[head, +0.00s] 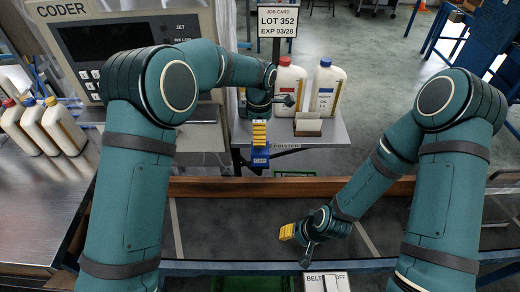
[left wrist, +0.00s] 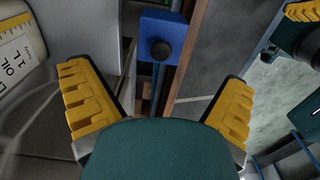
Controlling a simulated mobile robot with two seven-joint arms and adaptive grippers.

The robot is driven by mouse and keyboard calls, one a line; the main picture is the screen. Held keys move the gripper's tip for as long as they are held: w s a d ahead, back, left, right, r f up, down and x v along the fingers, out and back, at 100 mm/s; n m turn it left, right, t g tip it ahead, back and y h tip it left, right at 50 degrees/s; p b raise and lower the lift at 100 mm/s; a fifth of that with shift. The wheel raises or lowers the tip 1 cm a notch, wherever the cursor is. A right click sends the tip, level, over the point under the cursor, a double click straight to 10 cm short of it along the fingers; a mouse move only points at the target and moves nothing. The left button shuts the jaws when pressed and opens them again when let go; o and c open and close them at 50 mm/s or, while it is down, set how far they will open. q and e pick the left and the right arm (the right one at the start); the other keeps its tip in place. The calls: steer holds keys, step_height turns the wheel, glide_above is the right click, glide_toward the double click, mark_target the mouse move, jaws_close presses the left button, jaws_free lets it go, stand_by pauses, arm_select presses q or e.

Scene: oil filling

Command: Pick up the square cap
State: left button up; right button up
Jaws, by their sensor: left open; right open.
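I cannot make out a square cap for certain in either view. My left gripper (head: 260,133) is above the far wooden rail, in front of the small table with bottles. In the left wrist view its two yellow-padded fingers (left wrist: 156,80) are spread wide with nothing between them. A blue block (left wrist: 162,45) with a round black knob is beyond and between the fingertips; in the head view the blue block (head: 260,158) is just below the left fingers. My right gripper (head: 292,236) hangs over the dark belt, open and empty; its yellow pad also shows in the left wrist view (left wrist: 303,11).
A white jug with a red cap (head: 289,85) and one with a blue cap (head: 326,87) stand on the small table (head: 325,132). Several jugs (head: 40,127) stand on the left metal bench. The coder machine (head: 70,40) is at back left. The dark belt (head: 240,228) looks clear.

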mark_target(260, 148)
arm_select(q)
steer(key=f, duration=0.4)
steer(key=shift+w+f, duration=0.3)
steer(key=shift+f, duration=0.05)
steer(key=shift+s+f, duration=0.15)
steer(key=shift+f, duration=0.1)
step_height(260, 148, down, 5)
steer(key=shift+s+f, duration=0.1)
steer(key=shift+s, duration=0.05)
steer(key=c, duration=1.2)
